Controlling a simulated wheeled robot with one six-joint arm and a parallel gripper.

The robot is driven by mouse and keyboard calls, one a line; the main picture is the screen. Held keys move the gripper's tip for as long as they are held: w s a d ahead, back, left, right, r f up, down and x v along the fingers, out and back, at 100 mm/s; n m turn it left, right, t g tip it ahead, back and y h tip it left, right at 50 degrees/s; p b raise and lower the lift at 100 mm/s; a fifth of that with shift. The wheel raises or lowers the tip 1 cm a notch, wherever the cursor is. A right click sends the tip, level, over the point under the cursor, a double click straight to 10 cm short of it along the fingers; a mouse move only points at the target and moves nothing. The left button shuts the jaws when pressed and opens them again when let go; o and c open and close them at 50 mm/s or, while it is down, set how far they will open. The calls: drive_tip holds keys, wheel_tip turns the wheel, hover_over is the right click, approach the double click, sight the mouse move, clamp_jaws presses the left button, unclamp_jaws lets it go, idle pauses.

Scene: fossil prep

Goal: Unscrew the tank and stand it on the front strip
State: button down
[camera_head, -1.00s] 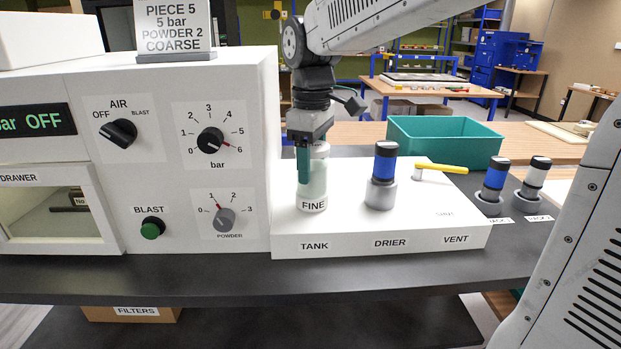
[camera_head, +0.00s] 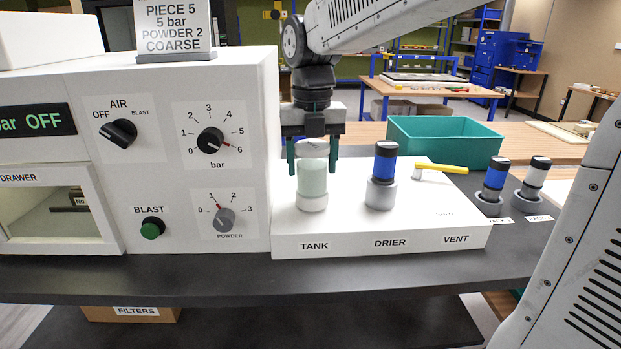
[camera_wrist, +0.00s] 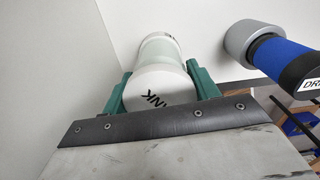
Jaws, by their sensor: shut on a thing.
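The tank (camera_head: 313,185) is a pale green translucent cylinder with white ends, upright at its place on the white block above the TANK label. My gripper (camera_head: 312,165) is above it, its two green fingers on opposite sides of the tank's upper part, shut on it. The wrist view shows the tank (camera_wrist: 166,82) between both fingers, with part of dark lettering on its white cap. No FINE label shows on the side facing the head camera. The dark bench strip (camera_head: 200,275) in front of the block is bare.
The blue-banded drier (camera_head: 385,165) stands close to the right of the tank; the yellow vent lever (camera_head: 440,168) is beyond it. The white cabinet (camera_head: 259,150) rises close on the left. Two spare cartridges (camera_head: 493,180) and a teal bin (camera_head: 445,138) are further right.

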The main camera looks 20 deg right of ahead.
sight(312, 145)
drive_tip(key=shift+c, duration=2.1)
unclamp_jaws()
drive_tip(key=shift+r, duration=1.75)
